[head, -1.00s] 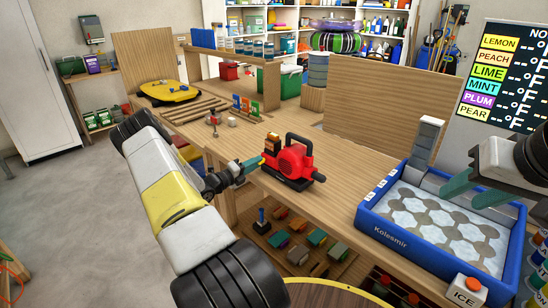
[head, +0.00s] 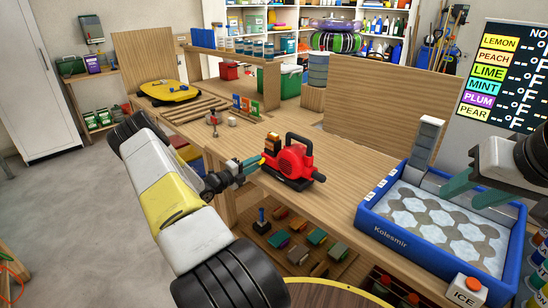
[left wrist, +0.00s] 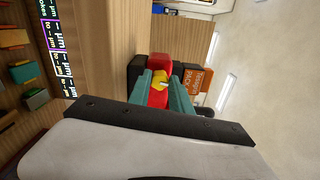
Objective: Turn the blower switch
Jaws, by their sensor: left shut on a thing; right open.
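The red blower (head: 292,162) with a black handle and black nozzle stands upright on the wooden bench. Its yellow switch (left wrist: 160,83) shows in the left wrist view between the teal fingers of my left gripper (left wrist: 158,88). That gripper is shut on the switch. In the head view my left gripper (head: 256,163) reaches the blower's left end, and the fingers largely hide the switch there. I cannot tell the switch's setting. My right gripper (head: 472,189) is open and empty above the blue ice tray, well to the right of the blower.
The blue Kolesmir tray (head: 392,240) with hexagonal pieces sits at the bench's right end, beside an orange ICE button (head: 473,284). A tall wooden panel (head: 380,105) stands behind the blower. A shelf with several small blocks lies below the bench edge.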

